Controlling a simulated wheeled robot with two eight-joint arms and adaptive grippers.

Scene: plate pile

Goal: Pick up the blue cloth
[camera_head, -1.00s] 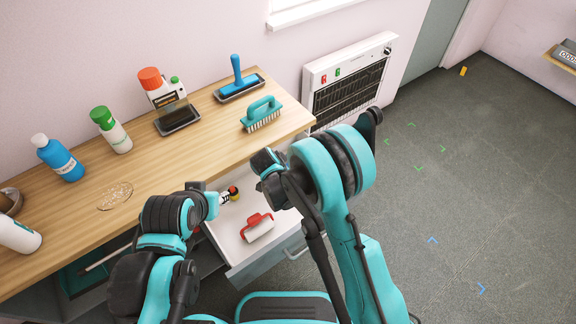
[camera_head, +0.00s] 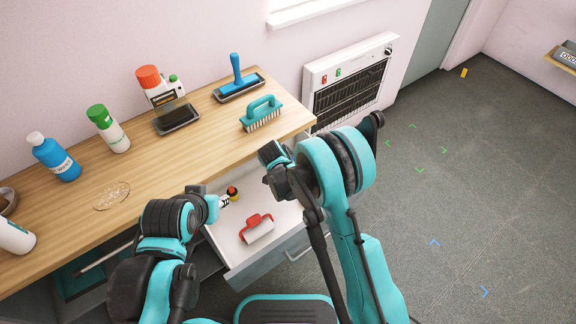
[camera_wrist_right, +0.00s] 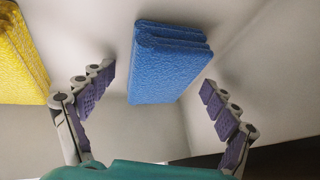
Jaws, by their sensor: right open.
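The blue cloth (camera_wrist_right: 168,65) is a thick folded pad in the right wrist view, against a pale surface. My right gripper (camera_wrist_right: 158,78) is open, with one purple-padded finger on each side of the cloth. Gaps show between the cloth and both fingers in that view; how far ahead it is, I cannot tell. I do not see the blue cloth in the head view.
A yellow folded cloth (camera_wrist_right: 20,55) is left of the left finger. An open drawer (camera_head: 277,245) holds a red-handled item (camera_head: 257,228) and a small red-capped item (camera_head: 232,193). The wooden counter (camera_head: 185,150) carries bottles, a teal brush (camera_head: 262,113) and a blue-handled tool (camera_head: 238,78).

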